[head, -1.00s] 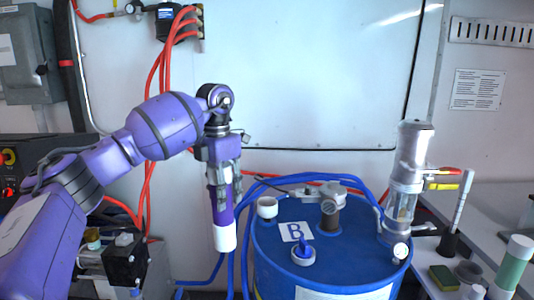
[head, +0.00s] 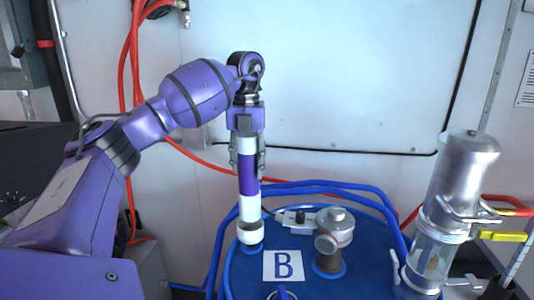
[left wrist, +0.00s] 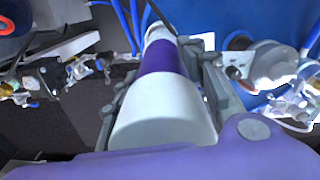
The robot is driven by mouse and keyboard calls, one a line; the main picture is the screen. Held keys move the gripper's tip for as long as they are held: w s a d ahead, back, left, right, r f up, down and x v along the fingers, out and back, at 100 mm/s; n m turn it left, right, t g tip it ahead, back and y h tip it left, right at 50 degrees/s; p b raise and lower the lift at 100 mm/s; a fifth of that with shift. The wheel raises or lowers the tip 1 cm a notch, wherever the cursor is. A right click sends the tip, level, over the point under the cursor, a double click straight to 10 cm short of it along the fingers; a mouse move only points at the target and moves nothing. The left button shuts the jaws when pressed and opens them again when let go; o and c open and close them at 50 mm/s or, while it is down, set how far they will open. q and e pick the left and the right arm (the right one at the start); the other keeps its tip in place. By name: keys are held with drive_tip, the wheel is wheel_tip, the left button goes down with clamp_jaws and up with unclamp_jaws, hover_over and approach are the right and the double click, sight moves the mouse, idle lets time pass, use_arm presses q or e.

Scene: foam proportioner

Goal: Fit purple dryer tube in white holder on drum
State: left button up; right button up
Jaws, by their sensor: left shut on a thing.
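The dryer tube (head: 248,182) has a purple middle and white ends. It stands upright in the head view, and it also shows in the left wrist view (left wrist: 162,60). My left gripper (head: 247,172) is shut on the tube from above, with a finger at its side. The white holder (head: 250,234) sits on the blue drum (head: 376,237) at its left rim. The tube's lower white end is in line with the holder and meets its top in the picture. I cannot tell how far it is inside. My right gripper is not in view.
A grey valve fitting (head: 333,240) stands on the drum right of the holder, behind the "B" label (head: 284,266). A metal and clear filter unit (head: 452,205) stands at right. Blue hoses (head: 320,186) curve behind the drum top.

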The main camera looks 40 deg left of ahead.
sight(248, 181)
use_arm(q)
drive_tip(key=shift+w+r, duration=0.1)
drive_tip(key=shift+r, duration=0.05)
drive_tip(key=shift+s+f, duration=0.25)
drive_tip(key=shift+s, duration=0.1)
drive_tip(key=shift+f, duration=0.3)
wheel_tip(248, 181, down, 4)
drive_tip(key=shift+w+r+b, duration=0.1)
drive_tip(key=shift+r+b, duration=0.1)
drive_tip(key=shift+b, duration=0.45)
drive_tip(key=shift+f, duration=0.4)
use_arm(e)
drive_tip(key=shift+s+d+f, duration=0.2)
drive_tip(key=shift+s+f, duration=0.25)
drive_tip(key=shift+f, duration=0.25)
use_arm(q)
drive_tip(key=shift+r, duration=0.1)
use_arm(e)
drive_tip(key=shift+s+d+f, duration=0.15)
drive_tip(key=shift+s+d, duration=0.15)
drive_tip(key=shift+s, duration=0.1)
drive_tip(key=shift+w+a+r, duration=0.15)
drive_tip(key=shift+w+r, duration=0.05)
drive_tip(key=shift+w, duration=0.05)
